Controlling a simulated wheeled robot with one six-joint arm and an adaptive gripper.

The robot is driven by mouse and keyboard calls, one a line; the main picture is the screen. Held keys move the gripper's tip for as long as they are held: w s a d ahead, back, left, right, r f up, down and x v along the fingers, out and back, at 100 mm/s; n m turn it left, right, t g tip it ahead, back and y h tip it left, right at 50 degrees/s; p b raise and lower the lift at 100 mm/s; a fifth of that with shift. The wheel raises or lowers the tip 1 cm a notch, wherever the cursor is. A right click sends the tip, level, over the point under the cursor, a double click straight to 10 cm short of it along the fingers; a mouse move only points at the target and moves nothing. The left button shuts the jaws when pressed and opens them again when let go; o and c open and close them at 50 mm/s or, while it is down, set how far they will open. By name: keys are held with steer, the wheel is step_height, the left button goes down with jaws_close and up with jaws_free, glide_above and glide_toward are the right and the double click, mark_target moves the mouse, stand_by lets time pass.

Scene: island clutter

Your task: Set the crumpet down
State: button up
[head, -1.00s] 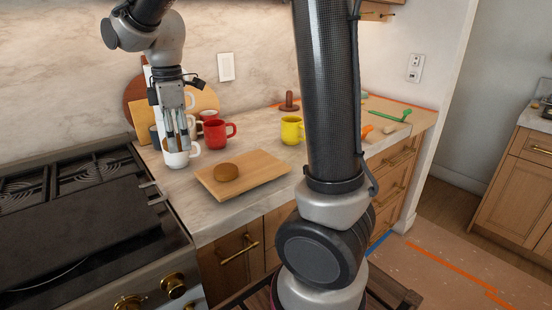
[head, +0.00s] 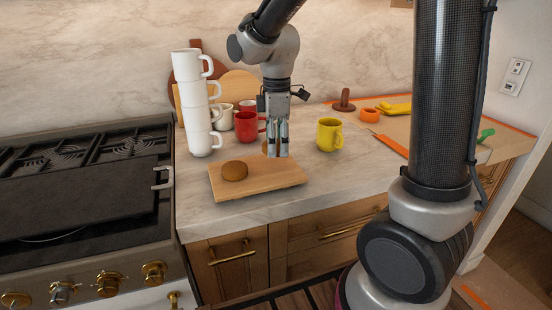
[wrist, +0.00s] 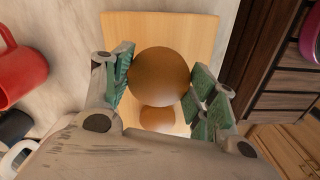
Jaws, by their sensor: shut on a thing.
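My gripper (head: 278,150) points down over the right part of the wooden board (head: 284,181) on the counter. It is shut on a round brown crumpet (head: 266,147), partly hidden by the fingers in the head view. In the wrist view the crumpet (wrist: 158,72) sits between the green finger pads, above the board (wrist: 200,30). I cannot tell whether its underside touches the board. A second, similar brown round (head: 235,171) lies on the left part of the board; it shows partly below the held one in the wrist view (wrist: 157,121).
A tall stack of white mugs (head: 198,105) stands behind the board's left end. A red mug (head: 247,127) is behind the board, and a yellow mug (head: 329,134) is to the right. The stove (head: 85,190) adjoins the counter at left. Bare counter lies right of the board.

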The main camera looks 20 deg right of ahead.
mark_target(276, 166)
steer(key=shift+f, duration=2.25)
steer(key=o, duration=1)
steer(key=shift+f, duration=0.15)
step_height(276, 166, up, 12)
steer(key=shift+f, duration=0.1)
steer(key=shift+s+r, duration=0.1)
steer(key=shift+r, duration=0.25)
steer(key=s+d+m+t, duration=0.2)
steer(key=s+d+m, duration=0.5)
steer(key=s, duration=0.2)
steer(key=s+d+r+m+t, duration=0.1)
steer(key=s+d+m+t, duration=0.1)
steer(key=s+d+m, duration=0.5)
steer(key=s+m, duration=0.1)
steer(key=s, duration=0.2)
steer(key=shift+r, duration=0.2)
